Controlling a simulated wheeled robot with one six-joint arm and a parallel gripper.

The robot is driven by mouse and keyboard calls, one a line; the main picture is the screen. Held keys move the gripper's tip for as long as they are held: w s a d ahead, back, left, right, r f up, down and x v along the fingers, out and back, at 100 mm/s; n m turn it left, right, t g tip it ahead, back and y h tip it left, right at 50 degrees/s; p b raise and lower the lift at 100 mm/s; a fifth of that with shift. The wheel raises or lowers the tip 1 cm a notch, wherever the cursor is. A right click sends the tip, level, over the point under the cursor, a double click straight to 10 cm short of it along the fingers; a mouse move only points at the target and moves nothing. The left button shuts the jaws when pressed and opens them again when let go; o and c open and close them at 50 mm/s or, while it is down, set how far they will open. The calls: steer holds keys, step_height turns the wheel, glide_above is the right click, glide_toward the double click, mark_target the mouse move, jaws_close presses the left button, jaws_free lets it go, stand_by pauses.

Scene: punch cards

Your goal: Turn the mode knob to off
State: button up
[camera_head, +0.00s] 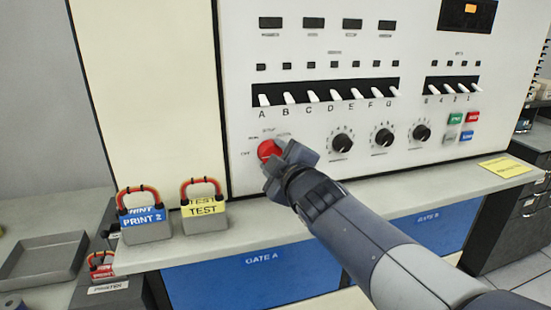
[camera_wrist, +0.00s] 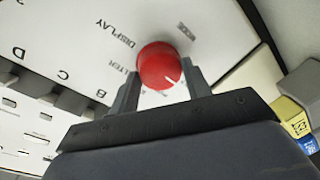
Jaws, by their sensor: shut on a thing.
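The red mode knob (camera_head: 267,150) sits on the white panel's lower left, with small labels around it; one at its left seems to read OFF. My gripper (camera_head: 283,157) is at the knob from the right and covers part of it. In the wrist view the round red knob (camera_wrist: 158,62) lies between the two fingers of my gripper (camera_wrist: 162,88), which are shut on its sides. A short white mark on the knob points to the lower right in the wrist view. DISPLAY and part of another label show beside it there. The knob's pointer cannot be read in the head view.
Three black dials (camera_head: 383,136) stand to the right of the knob, under a row of white switches (camera_head: 310,97). Padlock-shaped blocks labelled PRINT 2 (camera_head: 146,230) and TEST (camera_head: 204,216) stand on the ledge, below left. A grey tray (camera_head: 42,262) is at the far left.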

steer(key=o, duration=1)
steer(key=f+p+v, duration=0.1)
steer(key=p+v, duration=0.3)
steer(key=v, duration=0.6)
steer(key=shift+s+r, duration=0.4)
steer(key=shift+w+d, duration=0.1)
steer(key=r+b+x, duration=0.1)
steer(key=b+x, duration=0.3)
steer(key=x, duration=0.6)
steer(key=shift+w+f, duration=0.35)
steer(key=shift+f, duration=0.1)
